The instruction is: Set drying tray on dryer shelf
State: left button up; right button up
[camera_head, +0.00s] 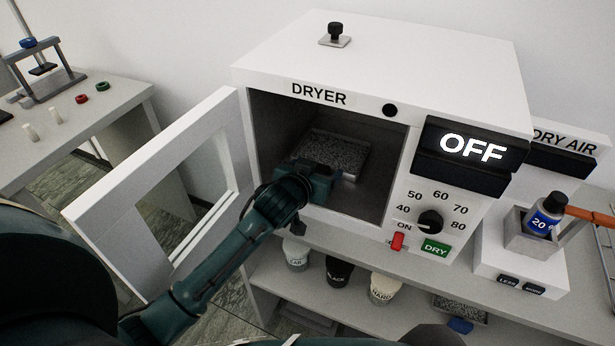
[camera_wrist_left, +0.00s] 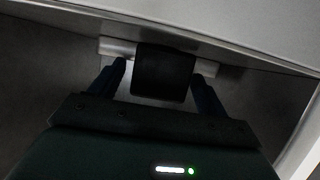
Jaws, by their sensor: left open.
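The drying tray (camera_head: 340,148), with grey speckled contents, is inside the chamber of the white dryer (camera_head: 400,55). My left arm reaches through the dryer's opening, and my left gripper (camera_head: 318,177) is at the tray's near edge. In the left wrist view, my left gripper (camera_wrist_left: 157,85) is open, with one finger on each side of a dark block (camera_wrist_left: 163,75), apparently the tray's handle. A pale bar (camera_wrist_left: 115,47) runs behind the block. The tray's underside and its contact with the shelf are hidden. My right gripper is not in view.
The dryer door (camera_head: 85,205) stands open to the left. A blue-labelled bottle (camera_head: 546,214) stands at the right beside the dryer, whose display (camera_head: 470,150) reads OFF. Several cups, including a black one (camera_head: 339,272), stand on the shelf below. A side table (camera_head: 110,95) is at the left.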

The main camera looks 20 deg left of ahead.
pick_arm(q)
jog(key=v, duration=1.1)
jog(key=s+d+f+m+g+h, duration=0.2)
jog(key=s+d+f+g, duration=0.1)
jog(key=s+f, duration=1.2)
notch_tip(320, 180, down, 5)
jog(key=shift+s+d+r+h, duration=0.25)
jog(key=shift+s+d+h, duration=0.05)
jog(key=shift+d, duration=0.35)
jog(key=shift+c, duration=0.3)
